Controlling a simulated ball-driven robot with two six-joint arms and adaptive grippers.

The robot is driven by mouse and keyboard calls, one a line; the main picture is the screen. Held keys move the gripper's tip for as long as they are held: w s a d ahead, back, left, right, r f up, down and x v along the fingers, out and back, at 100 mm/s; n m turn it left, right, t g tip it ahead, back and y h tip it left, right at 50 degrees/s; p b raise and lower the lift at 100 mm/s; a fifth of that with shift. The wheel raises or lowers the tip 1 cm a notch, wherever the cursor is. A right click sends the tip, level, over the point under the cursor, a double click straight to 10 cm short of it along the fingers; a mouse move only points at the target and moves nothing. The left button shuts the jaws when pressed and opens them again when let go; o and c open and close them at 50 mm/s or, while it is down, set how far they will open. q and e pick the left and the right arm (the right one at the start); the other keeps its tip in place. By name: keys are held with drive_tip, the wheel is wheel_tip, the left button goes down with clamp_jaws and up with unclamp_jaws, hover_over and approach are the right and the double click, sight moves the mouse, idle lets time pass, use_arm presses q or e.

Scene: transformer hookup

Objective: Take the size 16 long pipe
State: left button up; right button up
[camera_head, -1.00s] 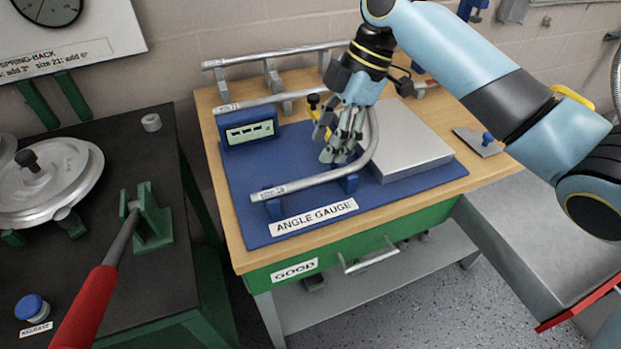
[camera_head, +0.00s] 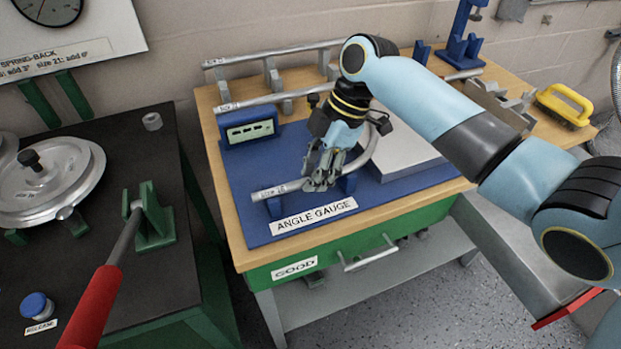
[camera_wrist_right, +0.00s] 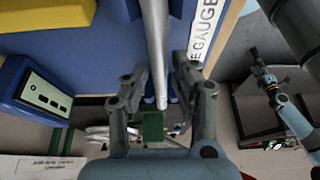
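A bent metal pipe (camera_head: 277,191) lies on the blue angle gauge board, its near straight end on a blue support and its bend beside the grey block. Its small label is too blurred to read for size. Two long straight pipes, a rear one (camera_head: 300,51) and a lower one (camera_head: 262,103), lie on grey holders behind the board, labels also unreadable. My right gripper (camera_head: 321,182) is low over the bent pipe's near leg. In the right wrist view, its fingers (camera_wrist_right: 160,72) are open on either side of the pipe (camera_wrist_right: 154,38).
The angle gauge board (camera_head: 245,213) carries a small display box (camera_head: 249,132) and a grey block (camera_head: 405,147). A bender with a red-handled lever (camera_head: 92,305) stands at left. A yellow-handled tool (camera_head: 565,103) and grey blocks (camera_head: 497,103) are at back right.

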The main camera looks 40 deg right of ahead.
clamp_jaws()
